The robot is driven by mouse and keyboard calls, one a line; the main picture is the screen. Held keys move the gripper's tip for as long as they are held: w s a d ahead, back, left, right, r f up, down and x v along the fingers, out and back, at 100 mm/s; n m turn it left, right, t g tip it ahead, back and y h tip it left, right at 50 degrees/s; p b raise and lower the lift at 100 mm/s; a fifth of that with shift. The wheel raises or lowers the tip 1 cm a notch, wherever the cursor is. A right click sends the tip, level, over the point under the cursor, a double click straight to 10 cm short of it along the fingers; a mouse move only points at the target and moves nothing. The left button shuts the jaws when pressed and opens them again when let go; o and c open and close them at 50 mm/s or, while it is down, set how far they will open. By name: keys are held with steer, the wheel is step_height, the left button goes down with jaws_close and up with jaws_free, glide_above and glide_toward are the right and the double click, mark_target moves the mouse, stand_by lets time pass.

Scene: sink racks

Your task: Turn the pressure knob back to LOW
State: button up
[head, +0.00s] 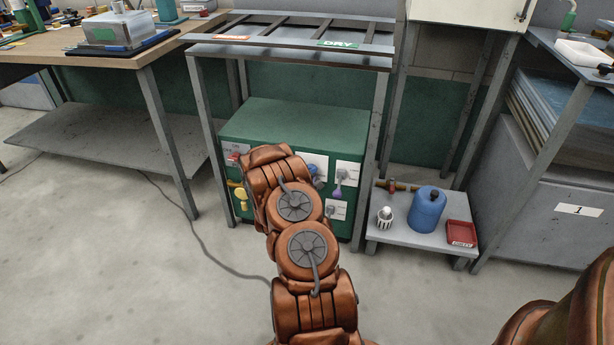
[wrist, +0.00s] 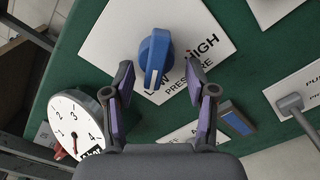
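The blue pressure knob (wrist: 154,60) sits on a white plate (wrist: 105,42) lettered LOW, HIGH and PRESSURE. In the wrist view its white mark is at the knob's lower end and points down toward the LOW lettering, away from HIGH. My gripper (wrist: 158,67) is open, with one finger on each side of the knob's lower part. Gaps show between the fingertips and the knob, and I see no contact. In the head view my arm hides the gripper, and the blue knob (head: 314,170) is only partly visible on the green cabinet (head: 300,117).
A round gauge (wrist: 75,122) is close to the left finger. A blue rectangular part (wrist: 237,119) and a grey lever (wrist: 291,103) are at the right. A rack frame (head: 205,130) stands around the cabinet. A low shelf (head: 400,233) with a blue canister (head: 427,208) is at its right.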

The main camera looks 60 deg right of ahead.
steer(key=shift+w+a, duration=0.15)
steer(key=v, duration=1.2)
stand_by(0.3)
